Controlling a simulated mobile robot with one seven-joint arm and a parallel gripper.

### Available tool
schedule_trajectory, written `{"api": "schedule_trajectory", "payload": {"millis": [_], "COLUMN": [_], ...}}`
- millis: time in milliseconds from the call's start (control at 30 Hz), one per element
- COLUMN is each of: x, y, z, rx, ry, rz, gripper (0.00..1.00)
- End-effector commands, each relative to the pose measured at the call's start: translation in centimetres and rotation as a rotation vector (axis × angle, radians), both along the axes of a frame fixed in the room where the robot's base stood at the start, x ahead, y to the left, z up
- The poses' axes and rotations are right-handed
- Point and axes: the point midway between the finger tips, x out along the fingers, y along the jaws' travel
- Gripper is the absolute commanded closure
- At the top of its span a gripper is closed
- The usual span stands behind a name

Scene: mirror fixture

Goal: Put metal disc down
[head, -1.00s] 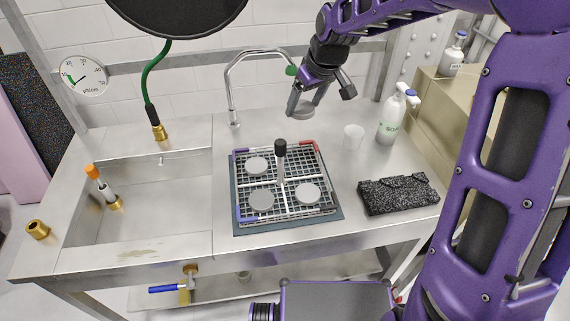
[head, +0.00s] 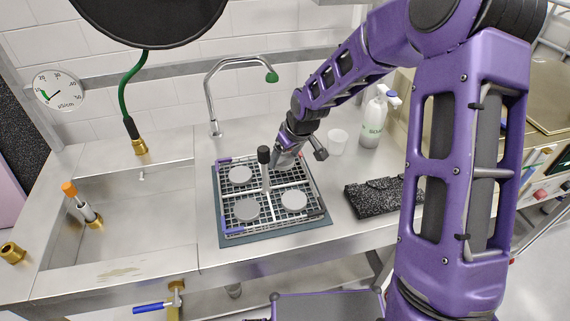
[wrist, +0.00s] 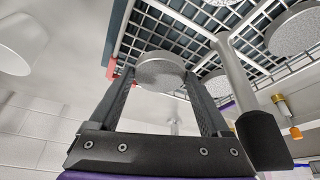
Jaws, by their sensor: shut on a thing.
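My gripper (head: 284,162) is over the back right compartment of the wire rack (head: 230,229). In the wrist view its two fingers (wrist: 161,76) are shut on a grey metal disc (wrist: 160,68), one finger at each side. The held disc is close to the grid; I cannot tell whether it touches. In the head view my gripper mostly hides it. Other discs lie in the rack: back left (head: 240,174), front left (head: 247,209) and front right (head: 294,200). A post with a black knob (head: 263,154) stands at the rack's middle, just left of my gripper.
A white cup (head: 338,142) and a soap bottle (head: 374,122) stand behind and right of the rack. A black speckled case (head: 374,198) lies to the right. The sink (head: 135,215) is at left, and a tap (head: 211,100) rises behind the rack.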

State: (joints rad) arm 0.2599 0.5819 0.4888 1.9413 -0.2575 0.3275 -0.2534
Motion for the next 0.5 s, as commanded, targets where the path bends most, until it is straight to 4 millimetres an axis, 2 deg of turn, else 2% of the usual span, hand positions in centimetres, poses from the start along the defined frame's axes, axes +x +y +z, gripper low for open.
{"api": "schedule_trajectory", "payload": {"millis": [33, 133, 500], "x": [-0.1, 0.0, 0.0], "y": [0.0, 0.1, 0.0], "z": [-1.2, -2.5, -3.0], "rx": [0.0, 0.0, 0.0], "ry": [0.004, 0.003, 0.0], "rz": [-0.001, 0.001, -0.001], "gripper": [0.92, 0.92, 0.92]}}
